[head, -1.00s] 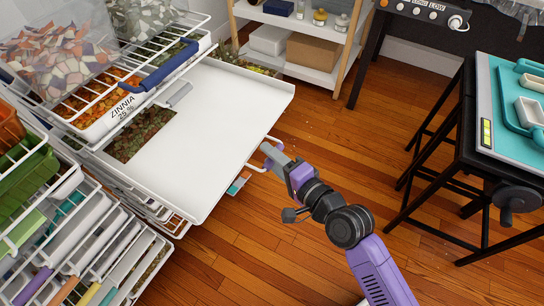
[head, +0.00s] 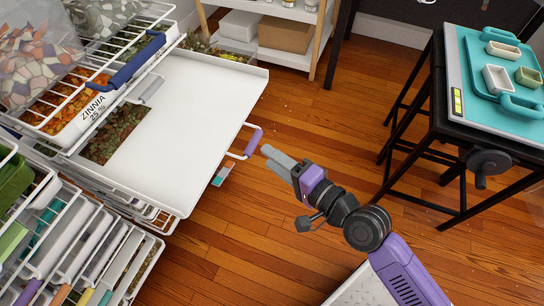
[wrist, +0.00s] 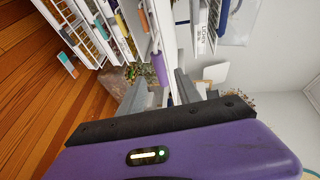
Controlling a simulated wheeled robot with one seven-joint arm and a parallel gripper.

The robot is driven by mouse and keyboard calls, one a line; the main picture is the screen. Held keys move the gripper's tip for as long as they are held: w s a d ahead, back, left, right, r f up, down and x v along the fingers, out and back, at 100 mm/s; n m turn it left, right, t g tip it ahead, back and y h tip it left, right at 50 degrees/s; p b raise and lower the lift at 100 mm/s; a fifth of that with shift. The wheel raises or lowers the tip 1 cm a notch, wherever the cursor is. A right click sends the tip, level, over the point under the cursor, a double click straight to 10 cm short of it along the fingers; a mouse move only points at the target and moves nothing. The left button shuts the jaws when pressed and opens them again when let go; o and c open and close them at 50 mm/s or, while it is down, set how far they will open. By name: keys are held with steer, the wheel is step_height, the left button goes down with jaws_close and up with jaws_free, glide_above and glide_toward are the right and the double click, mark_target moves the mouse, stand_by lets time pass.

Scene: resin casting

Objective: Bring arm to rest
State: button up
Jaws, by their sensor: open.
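My gripper (head: 272,157) is open and empty at the end of my purple and grey arm, in the middle of the head view. It points toward an open drawer with a white top panel (head: 205,115). In the wrist view the purple handle (wrist: 160,70) shows ahead of the two grey fingers (wrist: 160,92), not gripped.
Wire drawers with a blue-handled bin marked ZINNIA (head: 97,103) stand at left. A black stand with a teal tray (head: 480,75) is at right. A wooden shelf with a cardboard box (head: 285,35) is behind. Wood floor (head: 315,125) lies clear between drawers and stand.

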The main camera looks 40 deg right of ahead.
stand_by(0.4)
steer(key=s+a+r+n+h, duration=0.1)
steer(key=s+a+r+n, duration=0.1)
steer(key=s+n, duration=0.8)
steer(key=s+a+r+n+h, duration=0.1)
steer(key=s+r+n, duration=0.35)
steer(key=s, duration=0.95)
step_height(320, 180, up, 16)
steer(key=n+g+p, duration=0.1)
steer(key=p, duration=1.6)
steer(key=shift+f+p, duration=0.25)
steer(key=shift+p, duration=0.1)
